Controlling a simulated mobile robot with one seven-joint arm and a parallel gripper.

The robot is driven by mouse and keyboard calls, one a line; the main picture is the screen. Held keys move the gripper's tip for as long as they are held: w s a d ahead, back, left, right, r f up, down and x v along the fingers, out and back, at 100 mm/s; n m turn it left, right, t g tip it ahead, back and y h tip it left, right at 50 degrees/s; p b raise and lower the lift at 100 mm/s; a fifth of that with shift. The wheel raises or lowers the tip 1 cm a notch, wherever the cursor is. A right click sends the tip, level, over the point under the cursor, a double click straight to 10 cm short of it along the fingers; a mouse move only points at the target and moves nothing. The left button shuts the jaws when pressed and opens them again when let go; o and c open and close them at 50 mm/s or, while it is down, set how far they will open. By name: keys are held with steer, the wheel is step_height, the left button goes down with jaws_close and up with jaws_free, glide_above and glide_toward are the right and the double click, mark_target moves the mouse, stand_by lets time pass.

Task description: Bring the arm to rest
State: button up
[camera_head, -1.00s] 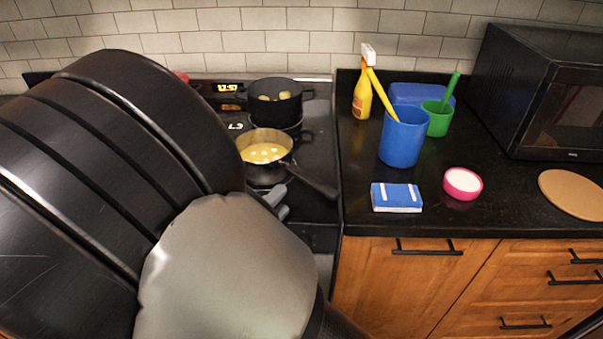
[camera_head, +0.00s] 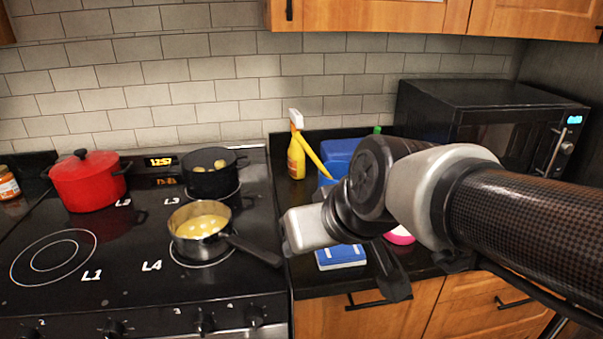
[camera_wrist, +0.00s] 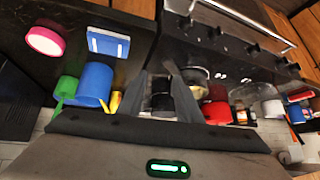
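My arm reaches in from the right edge of the head view, and its bent wrist hangs over the counter right of the stove. My gripper (camera_head: 392,280) points down there, dark and partly hidden by the wrist. In the wrist view the two dark fingers of my gripper (camera_wrist: 155,68) stand apart with nothing between their tips. The gripper is open and empty. A blue sponge box (camera_head: 340,256) lies on the counter just left of the fingers, apart from them in the wrist view.
A saucepan (camera_head: 199,225) with yellow food, a black pot (camera_head: 212,178) and a red pot (camera_head: 85,182) stand on the stove. The pan's handle points toward the counter. A yellow spray bottle (camera_head: 296,155), a blue cup (camera_wrist: 95,84), a pink bowl (camera_wrist: 45,40) and a microwave (camera_head: 480,105) are on the counter.

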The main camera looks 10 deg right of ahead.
steer(key=s+d+m+g+h, duration=0.1)
steer(key=s+d+m+h, duration=0.1)
steer(key=s+d, duration=0.5)
steer(key=shift+d+f+m+h, duration=0.4)
steer(key=shift+d+m, duration=0.1)
steer(key=shift+d, duration=0.1)
steer(key=shift+r, duration=0.2)
step_height(320, 180, up, 15)
steer(key=p, duration=1.5)
